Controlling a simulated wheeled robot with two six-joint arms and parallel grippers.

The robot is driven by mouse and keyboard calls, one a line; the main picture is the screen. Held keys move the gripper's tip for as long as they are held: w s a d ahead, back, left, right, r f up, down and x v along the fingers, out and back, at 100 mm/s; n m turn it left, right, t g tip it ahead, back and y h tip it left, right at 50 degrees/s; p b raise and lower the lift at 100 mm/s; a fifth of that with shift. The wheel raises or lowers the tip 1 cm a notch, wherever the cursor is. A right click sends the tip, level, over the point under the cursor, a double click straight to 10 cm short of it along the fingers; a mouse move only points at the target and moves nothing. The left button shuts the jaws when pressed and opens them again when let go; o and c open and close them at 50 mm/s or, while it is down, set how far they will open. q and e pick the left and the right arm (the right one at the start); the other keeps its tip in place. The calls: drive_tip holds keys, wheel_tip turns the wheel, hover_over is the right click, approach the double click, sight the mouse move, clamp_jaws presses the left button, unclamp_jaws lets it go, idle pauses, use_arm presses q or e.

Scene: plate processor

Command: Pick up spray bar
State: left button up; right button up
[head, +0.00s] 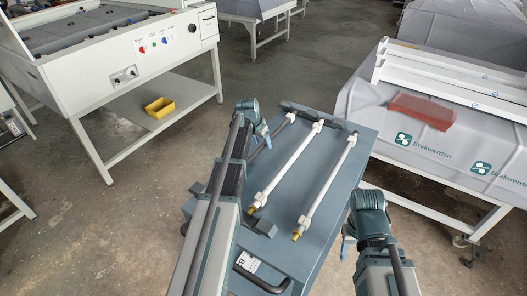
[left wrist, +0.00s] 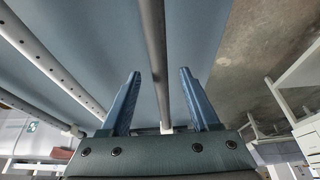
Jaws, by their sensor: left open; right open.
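Two white spray bars lie side by side on a blue-grey cart (head: 345,262), a left one (head: 290,162) and a right one (head: 328,186), with brass-coloured near ends. A dark grey bar (head: 262,147) lies left of them, partly hidden by my left arm. My left gripper (head: 262,128) is over the cart's left side. In the left wrist view its open fingers (left wrist: 160,74) stand on either side of the grey bar (left wrist: 157,45), with nothing visibly clamped. A perforated white bar (left wrist: 55,62) shows to their left. My right gripper (head: 346,240) is open at the cart's right edge, away from the bars.
A white machine bench (head: 100,75) with a yellow bin (head: 160,107) on its lower shelf stands at left. A covered table (head: 365,105) at right bears white beams (head: 450,72) and a reddish translucent block (head: 421,110). Open floor (head: 275,75) lies behind the cart.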

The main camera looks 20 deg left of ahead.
use_arm(q)
drive_tip(key=shift+w+f, duration=0.25)
drive_tip(key=shift+f, duration=0.4)
drive_tip(key=shift+r, duration=0.1)
clamp_jaws()
